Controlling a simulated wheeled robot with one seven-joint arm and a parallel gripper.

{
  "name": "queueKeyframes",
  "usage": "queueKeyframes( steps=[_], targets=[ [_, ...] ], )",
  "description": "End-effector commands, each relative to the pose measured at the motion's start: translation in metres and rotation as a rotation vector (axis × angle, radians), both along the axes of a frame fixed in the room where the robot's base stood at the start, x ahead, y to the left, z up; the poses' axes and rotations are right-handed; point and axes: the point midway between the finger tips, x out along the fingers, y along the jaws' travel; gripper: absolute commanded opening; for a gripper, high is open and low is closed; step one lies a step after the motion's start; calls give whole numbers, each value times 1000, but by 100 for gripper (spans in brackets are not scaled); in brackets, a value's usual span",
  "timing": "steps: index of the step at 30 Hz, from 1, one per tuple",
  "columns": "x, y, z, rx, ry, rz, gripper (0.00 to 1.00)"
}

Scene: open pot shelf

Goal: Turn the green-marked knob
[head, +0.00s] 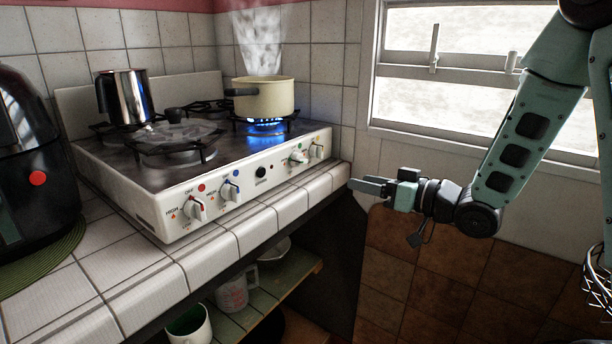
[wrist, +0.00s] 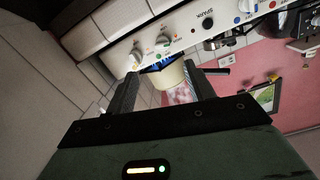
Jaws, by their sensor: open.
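The green-marked knob (head: 299,156) is a white knob on the stove's front panel, near its right end, with a green dot above it. The green-marked knob (wrist: 163,44) shows there beyond the fingertips, upper middle.
The white stove (head: 150,212) also carries red-marked (head: 195,209) and blue-marked (head: 229,190) knobs and a black spark button (head: 261,171). A steaming cream pot (head: 265,98) stands over a blue flame. The tiled counter edge (head: 290,204) runs below the panel. Space before the knobs is free.

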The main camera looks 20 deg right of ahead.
Motion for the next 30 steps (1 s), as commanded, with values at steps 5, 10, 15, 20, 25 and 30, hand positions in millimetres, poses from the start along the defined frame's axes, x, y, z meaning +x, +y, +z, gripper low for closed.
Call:
queueKeyframes(
  steps=[5,10,15,20,25,30],
  targets=[
    [-3,-9,2,58,-39,14,53],
    [11,2,3,58,-43,18,53],
    [38,22,4,59,-43,19,53],
    [66,43,3,59,-41,18,53],
    [94,64,4,59,-42,18,53],
    [118,80,3,58,-41,16,53]
  ],
)
